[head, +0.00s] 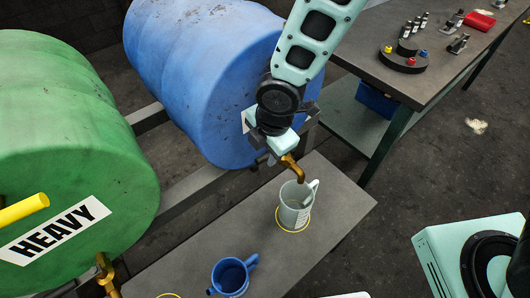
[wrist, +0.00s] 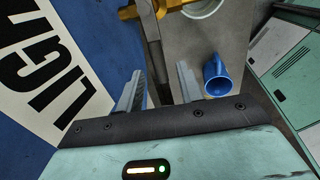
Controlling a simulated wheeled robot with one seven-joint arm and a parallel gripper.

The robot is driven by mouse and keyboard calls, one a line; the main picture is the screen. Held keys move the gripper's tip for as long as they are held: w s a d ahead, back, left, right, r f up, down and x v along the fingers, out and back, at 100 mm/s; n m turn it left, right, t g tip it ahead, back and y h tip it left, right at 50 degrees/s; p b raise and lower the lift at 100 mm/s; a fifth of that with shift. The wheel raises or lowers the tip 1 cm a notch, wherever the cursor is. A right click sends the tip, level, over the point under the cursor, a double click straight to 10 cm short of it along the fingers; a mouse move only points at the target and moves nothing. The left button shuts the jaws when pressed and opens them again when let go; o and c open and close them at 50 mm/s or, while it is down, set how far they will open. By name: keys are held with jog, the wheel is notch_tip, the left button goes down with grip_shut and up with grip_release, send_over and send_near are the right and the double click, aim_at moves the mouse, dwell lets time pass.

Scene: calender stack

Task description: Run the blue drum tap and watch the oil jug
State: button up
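The blue drum (head: 200,75) lies on its side on a rack, and its "LIG..." label (wrist: 40,75) shows in the wrist view. Its brass tap (head: 292,168) points down over a pale grey jug (head: 292,214), which stands upright inside a yellow ring. The jug's rim (wrist: 205,10) shows at the top of the wrist view. I see no stream at the spout and cannot tell the jug's level. My gripper (wrist: 158,88) is open at the tap, with the tap's dark lever (wrist: 152,50) between its separated fingers. In the head view my gripper (head: 276,146) hides the lever.
A green drum (head: 70,130) marked HEAVY, with its own brass tap (head: 106,272), lies at left. A blue jug (head: 230,278) stands on the grey bench (head: 335,205). A workbench (head: 440,75) with small parts is at upper right. A mint machine (head: 440,262) stands at lower right.

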jog(key=shift+w+f, duration=0.2)
jog(key=shift+f, duration=0.7)
grip_shut()
jog(key=shift+r, duration=0.1)
